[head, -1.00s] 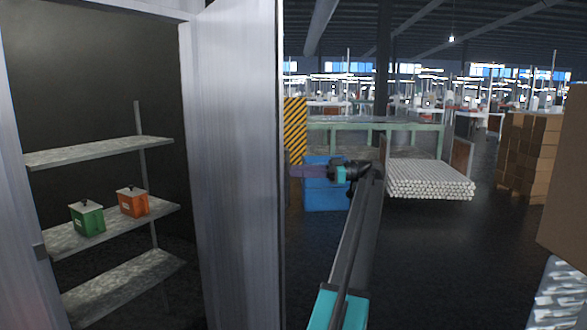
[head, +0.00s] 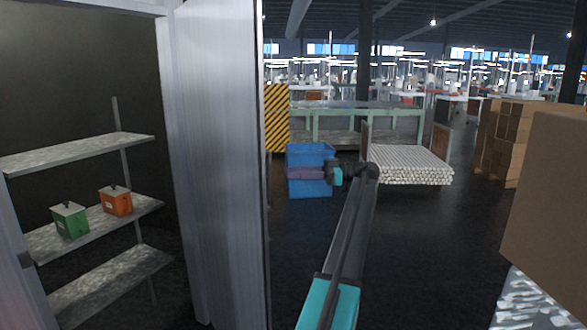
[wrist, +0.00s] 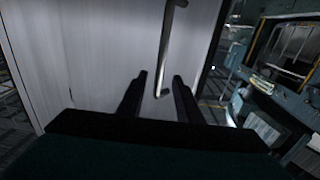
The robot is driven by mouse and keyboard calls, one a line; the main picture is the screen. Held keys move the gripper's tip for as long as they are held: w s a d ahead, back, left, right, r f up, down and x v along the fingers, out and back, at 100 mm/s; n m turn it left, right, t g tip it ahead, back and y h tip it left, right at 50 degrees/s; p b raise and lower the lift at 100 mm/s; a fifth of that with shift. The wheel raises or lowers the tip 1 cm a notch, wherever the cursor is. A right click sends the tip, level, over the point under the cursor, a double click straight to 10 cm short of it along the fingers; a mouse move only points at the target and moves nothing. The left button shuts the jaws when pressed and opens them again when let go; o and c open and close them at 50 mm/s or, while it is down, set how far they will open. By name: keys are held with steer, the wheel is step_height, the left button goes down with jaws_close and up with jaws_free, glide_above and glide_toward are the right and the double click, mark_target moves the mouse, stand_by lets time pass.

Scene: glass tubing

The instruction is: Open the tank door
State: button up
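The tank door (head: 215,160) is a tall grey metal panel on a cabinet at the left of the head view. It stands swung open, with the cabinet's inside in sight. In the wrist view the door's face (wrist: 95,55) fills the left and middle, with a silver bar handle (wrist: 164,45) near its right edge. My gripper (wrist: 159,78) is open; the handle's lower end shows between its two dark fingers. I cannot tell whether they touch it. In the head view my gripper (head: 292,173) is just right of the door's edge, and the handle is hidden there.
Inside the cabinet, a green box (head: 70,220) and an orange box (head: 116,201) stand on the middle shelf (head: 90,229). A blue bin (head: 310,154) is behind my gripper. Stacked white tubes (head: 400,160) and cardboard boxes (head: 548,185) are at right. Dark floor between looks clear.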

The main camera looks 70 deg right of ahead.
steer(key=shift+p+v, duration=1.3)
steer(key=shift+p, duration=1.35)
